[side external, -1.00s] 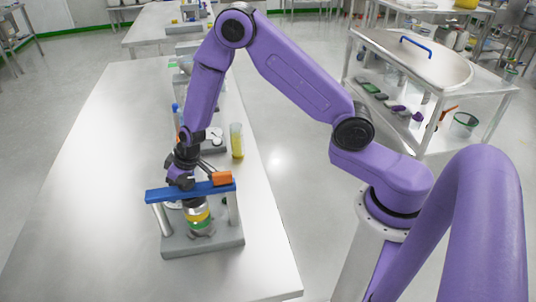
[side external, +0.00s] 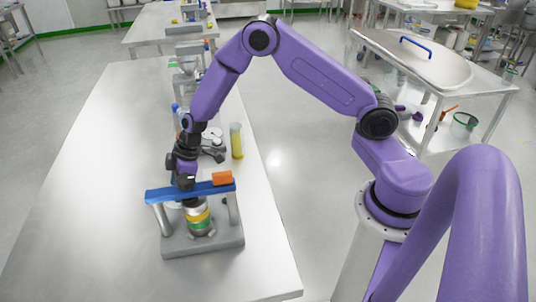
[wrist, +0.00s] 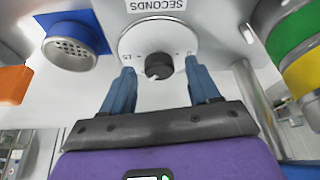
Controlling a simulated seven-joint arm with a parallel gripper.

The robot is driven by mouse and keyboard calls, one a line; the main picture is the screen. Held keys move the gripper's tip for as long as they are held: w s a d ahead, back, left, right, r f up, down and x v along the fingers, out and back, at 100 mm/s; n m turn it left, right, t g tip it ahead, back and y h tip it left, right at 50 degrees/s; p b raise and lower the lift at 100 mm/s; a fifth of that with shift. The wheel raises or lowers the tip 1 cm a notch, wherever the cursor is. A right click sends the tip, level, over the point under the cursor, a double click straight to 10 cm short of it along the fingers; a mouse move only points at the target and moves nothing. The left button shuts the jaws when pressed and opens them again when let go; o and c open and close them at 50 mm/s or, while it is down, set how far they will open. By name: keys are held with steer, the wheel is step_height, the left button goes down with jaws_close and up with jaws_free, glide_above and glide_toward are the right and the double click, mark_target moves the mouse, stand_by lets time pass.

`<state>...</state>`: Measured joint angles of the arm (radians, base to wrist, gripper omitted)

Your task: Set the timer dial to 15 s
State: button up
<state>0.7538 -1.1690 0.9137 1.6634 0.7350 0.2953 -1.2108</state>
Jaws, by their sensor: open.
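The timer dial (wrist: 133,42) is a white disc with a small black knob (wrist: 158,66) at its centre, seen upside down in the wrist view. A mark that looks like 15 is near its left edge, and a SECONDS label (wrist: 157,5) is above it. I cannot read the knob's pointer clearly. My gripper (wrist: 160,68) is open, with one blue finger on each side of the knob and a gap to it on both sides. In the side external view, my gripper (side external: 187,181) is at the blue crossbar of the device (side external: 200,243); the dial is hidden there.
A green-and-yellow banded cylinder (wrist: 293,40) and a metal post (wrist: 258,100) are on the right. A yellow-filled tube (side external: 237,141) stands behind the device.

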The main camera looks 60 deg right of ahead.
steer(key=n+g, duration=0.1)
steer(key=n, duration=0.1)
steer(key=n+g, duration=0.1)
steer(key=n, duration=0.2)
steer(key=shift+w+d+n+y, duration=0.1)
steer(key=shift+w+n+y, duration=0.05)
steer(key=shift+n+y, duration=0.2)
steer(key=w+v, duration=0.1)
steer(key=v, duration=1.6)
steer(key=s+a+r+m+h, duration=0.1)
steer(key=s+a+r, duration=0.1)
steer(key=s, duration=1.1)
steer(key=s+a+r+m+g+h, duration=0.1)
steer(key=s+r+h, duration=0.1)
steer(key=s, duration=1.2)
steer(key=shift+s+a+r+m, duration=0.15)
steer(key=shift+a+r+m, duration=0.15)
steer(key=shift+a+m, duration=0.05)
steer(key=w+a+f+m+h, duration=0.1)
steer(key=w+a+f+m, duration=0.1)
steer(key=w, duration=1.2)
steer(key=w+a+f+m+h, duration=0.1)
steer(key=w+a+m, duration=0.15)
steer(key=w, duration=1.05)
steer(key=shift+y, duration=0.25)
steer(key=f, duration=1.1)
steer(key=d+f, duration=0.1)
steer(key=f, duration=0.5)
steer(key=shift+w+f, duration=0.2)
steer(key=shift+w, duration=0.05)
